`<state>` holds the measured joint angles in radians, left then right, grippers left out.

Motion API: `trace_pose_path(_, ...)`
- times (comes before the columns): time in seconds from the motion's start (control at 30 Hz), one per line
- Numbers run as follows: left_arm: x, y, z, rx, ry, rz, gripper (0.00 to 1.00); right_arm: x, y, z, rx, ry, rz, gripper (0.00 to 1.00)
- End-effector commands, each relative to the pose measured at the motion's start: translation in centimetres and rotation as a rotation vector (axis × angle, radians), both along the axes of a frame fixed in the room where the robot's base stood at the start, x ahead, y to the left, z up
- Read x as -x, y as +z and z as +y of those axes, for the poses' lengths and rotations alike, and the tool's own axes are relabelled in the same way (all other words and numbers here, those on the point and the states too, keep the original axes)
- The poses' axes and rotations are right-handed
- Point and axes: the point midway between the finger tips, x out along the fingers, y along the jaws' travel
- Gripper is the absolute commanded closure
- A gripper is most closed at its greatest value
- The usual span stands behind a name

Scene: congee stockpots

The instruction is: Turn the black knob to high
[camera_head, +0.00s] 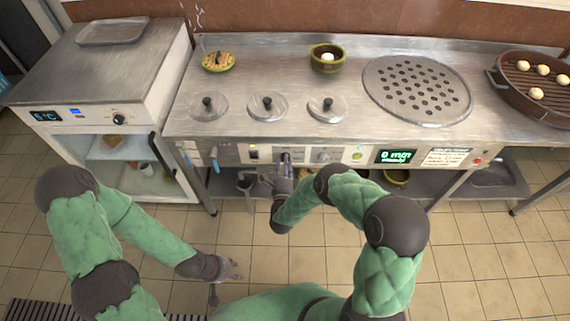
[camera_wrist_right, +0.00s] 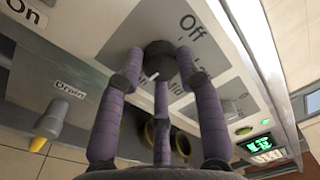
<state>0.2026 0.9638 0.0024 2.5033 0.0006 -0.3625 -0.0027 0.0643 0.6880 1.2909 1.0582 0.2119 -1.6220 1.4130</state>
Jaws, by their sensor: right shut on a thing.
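The black knob (camera_wrist_right: 160,58) sits on the front control panel, below a printed "Off" label (camera_wrist_right: 193,26) in the right wrist view. A small white mark shows on its edge. My right gripper (camera_wrist_right: 163,75) has its purple fingers closed around the knob. Other print beside the knob is partly covered by a finger. In the head view my right gripper (camera_head: 286,160) is against the panel and hides most of the knob. My left gripper (camera_head: 230,269) is open and empty, low over the tiled floor, away from the counter.
A drain tap (camera_wrist_right: 50,122) is left of the knob in the wrist view. A fridge unit (camera_head: 120,119) stands left. Lids (camera_head: 266,106) and a perforated plate (camera_head: 417,90) are on the counter.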

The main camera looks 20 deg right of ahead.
Motion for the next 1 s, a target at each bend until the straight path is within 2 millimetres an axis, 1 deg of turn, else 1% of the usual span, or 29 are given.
trace_pose_path(0.03, 0.0, -0.01, 0.0, 0.0, 0.0, 0.0, 0.6, 0.36, -0.5, 0.79, -0.007, 0.02, 0.012, 0.97)
trace_pose_path(0.47, 0.0, -0.01, 0.0, 0.0, 0.0, 0.0, 0.6, 0.32, -0.42, 0.79, -0.014, 0.02, 0.007, 0.97)
trace_pose_path(0.5, 0.0, -0.01, 0.0, 0.0, 0.0, 0.0, 0.6, 0.31, -0.41, 0.79, -0.014, 0.02, 0.007, 0.58)
trace_pose_path(0.57, 0.0, -0.01, 0.0, 0.0, 0.0, 0.0, 0.6, 0.29, -0.37, 0.75, -0.014, 0.019, 0.007, 0.41)
trace_pose_path(0.87, -0.01, 0.0, 0.0, 0.0, 0.0, 0.0, 0.6, 0.1, -0.09, 0.31, -0.012, 0.008, -0.001, 0.41)
trace_pose_path(1.0, -0.01, 0.0, 0.0, 0.0, 0.0, 0.0, 0.6, 0.62, -0.07, 0.47, -0.012, 0.007, -0.002, 0.41)
